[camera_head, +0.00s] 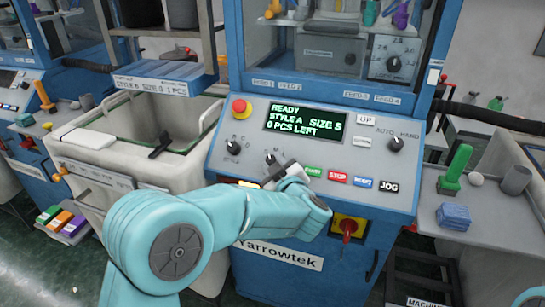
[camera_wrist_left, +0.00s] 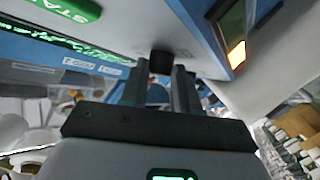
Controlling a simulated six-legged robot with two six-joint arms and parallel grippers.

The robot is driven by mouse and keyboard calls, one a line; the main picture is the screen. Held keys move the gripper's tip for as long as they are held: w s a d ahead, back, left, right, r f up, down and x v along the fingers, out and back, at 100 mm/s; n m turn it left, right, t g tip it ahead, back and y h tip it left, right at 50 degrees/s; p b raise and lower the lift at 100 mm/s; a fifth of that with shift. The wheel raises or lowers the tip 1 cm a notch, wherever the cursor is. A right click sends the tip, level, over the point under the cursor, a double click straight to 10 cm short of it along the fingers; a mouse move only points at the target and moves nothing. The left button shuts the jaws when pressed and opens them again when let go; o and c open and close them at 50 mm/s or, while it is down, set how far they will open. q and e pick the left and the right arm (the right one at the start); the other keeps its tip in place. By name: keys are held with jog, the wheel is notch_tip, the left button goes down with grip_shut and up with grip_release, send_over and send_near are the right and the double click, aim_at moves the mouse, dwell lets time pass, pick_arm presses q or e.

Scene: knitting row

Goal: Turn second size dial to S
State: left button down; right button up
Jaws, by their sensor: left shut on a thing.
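The size dial (camera_head: 270,158) is a small black knob on the sloped grey panel (camera_head: 222,166) of the middle blue machine. Letters, one of them an M, are printed around it. My left gripper (camera_head: 279,170) reaches it from below and partly hides it. In the left wrist view the dark knob (camera_wrist_left: 160,62) sits between the tips of my left gripper (camera_wrist_left: 172,75), which is shut on it. The screen (camera_head: 306,122) reads READY, STYLE A, SIZE S, 0 PCS LEFT. My right gripper is not in view.
The style dial (camera_head: 233,147) is left of the size dial, below a red emergency button (camera_head: 241,107). A button row with a green START (camera_head: 312,171) and red STOP (camera_head: 337,176) lies close on the right. A red switch (camera_head: 348,227) sits below. A pale bin (camera_head: 105,148) stands left.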

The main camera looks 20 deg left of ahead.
pick_arm(q)
jog(key=shift+w+d+r+n+g+y+p, duration=0.1)
jog(key=shift+n+g+y+p, duration=0.2)
jog(key=shift+n+p, duration=0.25)
jog(key=shift+d+n+g+y+p, duration=0.1)
jog(key=shift+n+g+y+p, duration=0.1)
jog(key=shift+n+g+p, duration=0.3)
jog(key=c, duration=0.8)
grip_release()
jog(key=v, duration=1.6)
jog(key=shift+d, duration=0.1)
